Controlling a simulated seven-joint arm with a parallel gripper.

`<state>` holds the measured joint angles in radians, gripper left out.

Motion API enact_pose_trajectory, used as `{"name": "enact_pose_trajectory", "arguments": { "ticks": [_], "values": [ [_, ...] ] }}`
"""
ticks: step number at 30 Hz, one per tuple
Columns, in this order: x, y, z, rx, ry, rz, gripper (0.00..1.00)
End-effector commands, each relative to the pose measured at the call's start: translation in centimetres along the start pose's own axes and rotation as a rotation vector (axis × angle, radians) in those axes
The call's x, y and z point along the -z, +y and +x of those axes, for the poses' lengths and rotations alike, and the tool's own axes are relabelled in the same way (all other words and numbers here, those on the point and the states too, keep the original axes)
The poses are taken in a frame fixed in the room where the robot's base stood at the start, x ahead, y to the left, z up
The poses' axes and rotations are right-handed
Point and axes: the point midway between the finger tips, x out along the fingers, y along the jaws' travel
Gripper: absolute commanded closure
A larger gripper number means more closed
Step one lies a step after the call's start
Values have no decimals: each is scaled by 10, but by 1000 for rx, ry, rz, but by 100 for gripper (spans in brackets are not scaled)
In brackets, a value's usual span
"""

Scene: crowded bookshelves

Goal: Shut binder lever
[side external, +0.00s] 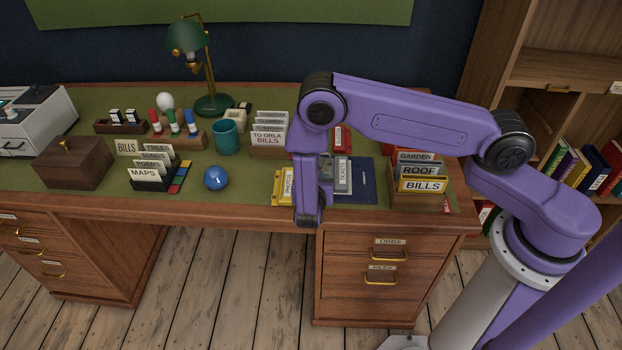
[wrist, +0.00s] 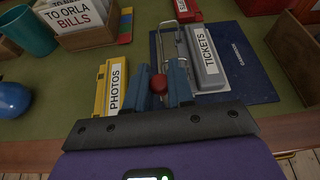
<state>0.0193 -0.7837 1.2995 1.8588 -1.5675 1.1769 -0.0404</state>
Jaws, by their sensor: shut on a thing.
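The dark blue binder (wrist: 245,72) lies open on the desk and also shows in the side view (side external: 362,190). A silver wire mechanism (wrist: 166,42) rises from its left part, with a red knob (wrist: 158,83) at the near end of the lever. My gripper (wrist: 158,78) has one blue finger on each side of the red knob and is shut on it. The fingers hide parts of the lever and the binder's near left edge. I cannot tell the lever's exact tilt. In the side view my arm hides the knob.
A red piece (wrist: 187,10) lies beyond. A wooden file box (side external: 419,197) is to the right, a blue ball (side external: 216,178) to the left.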

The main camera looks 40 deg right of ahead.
Motion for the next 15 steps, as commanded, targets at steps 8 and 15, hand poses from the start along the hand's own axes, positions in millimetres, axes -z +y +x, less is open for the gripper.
{"name": "enact_pose_trajectory", "arguments": {
  "ticks": [8, 15],
  "values": [
    [-1, -4, 0, -24, -3, 59, 100],
    [-1, -4, 0, -25, -4, 67, 100]
  ]
}}
